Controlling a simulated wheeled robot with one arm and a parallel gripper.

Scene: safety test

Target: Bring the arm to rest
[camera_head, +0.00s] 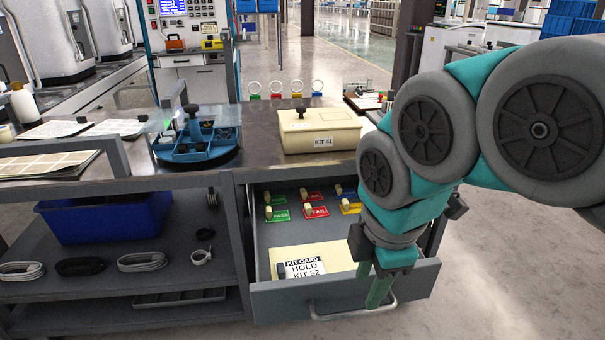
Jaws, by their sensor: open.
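My arm (430,115), teal and grey, reaches in from the right and bends down over the open drawer. My gripper (374,288) points down at the drawer's front right edge, above or in front of the handle; I cannot tell whether it touches. It is open, and nothing shows between its fingers. The grey drawer (290,298) is pulled out. In it lie a card reading "KIT CARD HOLD KIT 52" (302,268) and several coloured tags, some marked PASS (279,215) and FAIL (316,211). My arm hides the drawer's right side.
A cream box marked KIT 41 (320,133) and a blue divided tray (198,150) stand on the worktop above. A blue bin (100,218) and cable coils (142,262) sit on the left shelf. Bare floor (490,280) lies to the right.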

